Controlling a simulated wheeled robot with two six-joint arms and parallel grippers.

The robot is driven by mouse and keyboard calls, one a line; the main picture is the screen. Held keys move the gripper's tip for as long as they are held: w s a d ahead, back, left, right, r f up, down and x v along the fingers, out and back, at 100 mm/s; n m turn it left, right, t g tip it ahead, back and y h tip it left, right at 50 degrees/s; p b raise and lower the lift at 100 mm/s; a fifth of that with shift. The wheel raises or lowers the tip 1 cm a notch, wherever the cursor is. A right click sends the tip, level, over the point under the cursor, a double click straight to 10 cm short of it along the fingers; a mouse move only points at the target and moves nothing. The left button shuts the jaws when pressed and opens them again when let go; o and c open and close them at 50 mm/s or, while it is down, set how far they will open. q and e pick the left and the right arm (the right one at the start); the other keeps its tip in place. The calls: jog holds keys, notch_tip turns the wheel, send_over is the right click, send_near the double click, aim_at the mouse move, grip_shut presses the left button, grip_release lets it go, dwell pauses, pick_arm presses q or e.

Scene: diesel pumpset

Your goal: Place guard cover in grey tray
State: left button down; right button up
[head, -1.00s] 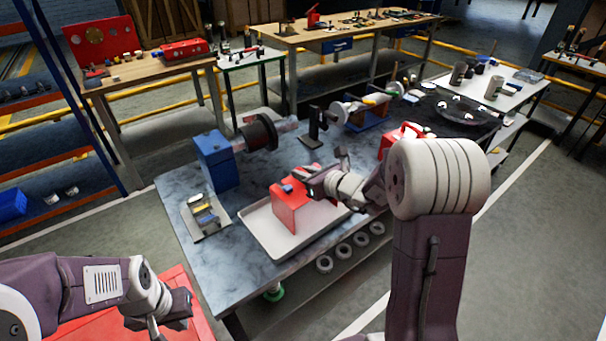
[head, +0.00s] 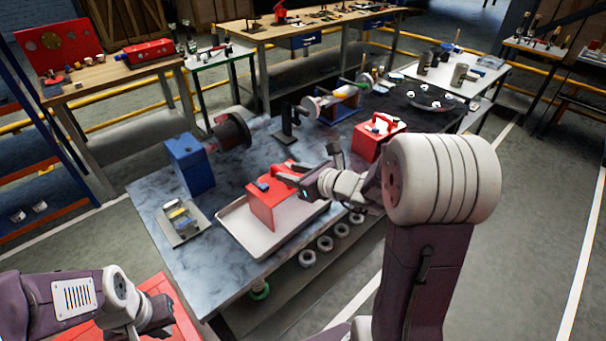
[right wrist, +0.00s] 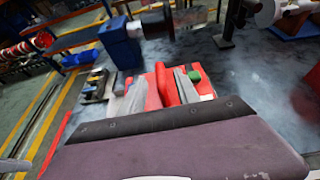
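The guard cover, which I take to be the red box-shaped part (head: 266,210), sits in the grey tray (head: 258,250) on the bench. My right gripper (head: 287,182) is at the top of this cover. In the right wrist view, the two grey fingers (right wrist: 163,92) stand apart, with an upright red part of the cover (right wrist: 165,84) between them. A gap shows beside the left finger; contact on the right is unclear. My left gripper (head: 155,318) is low at the left, away from the bench tray; its fingers are not clear.
A blue block with a dark cylinder (head: 190,166) stands behind the tray. A small parts tray (head: 181,222) lies to its left. A red box with a handle (head: 376,138) and a black stand (head: 290,125) are farther back. White rings (head: 325,244) lie on the lower shelf.

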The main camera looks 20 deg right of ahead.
jog(key=v, duration=0.6)
jog(key=s+a+f+n+g+y, duration=0.1)
jog(key=s+a+f+n+g, duration=0.8)
jog(key=n, duration=0.4)
jog(key=s+d+f+n+g+h, duration=0.25)
jog(key=s+f+n, duration=0.35)
jog(key=n, duration=0.4)
jog(key=shift+s+d+r+n+h+p, duration=0.15)
jog(key=shift+d+r+n+h+p, duration=0.2)
jog(key=shift+r+n+h+p, duration=0.7)
jog(key=shift+s+d+r+n+h+p, duration=0.2)
jog(key=shift+d+r+n+p, duration=0.35)
jog(key=shift+n, duration=1.15)
jog(key=shift+s+d+r+n+h+p, duration=0.2)
jog(key=shift+r+n+h+p, duration=0.35)
jog(key=shift+n+p, duration=0.65)
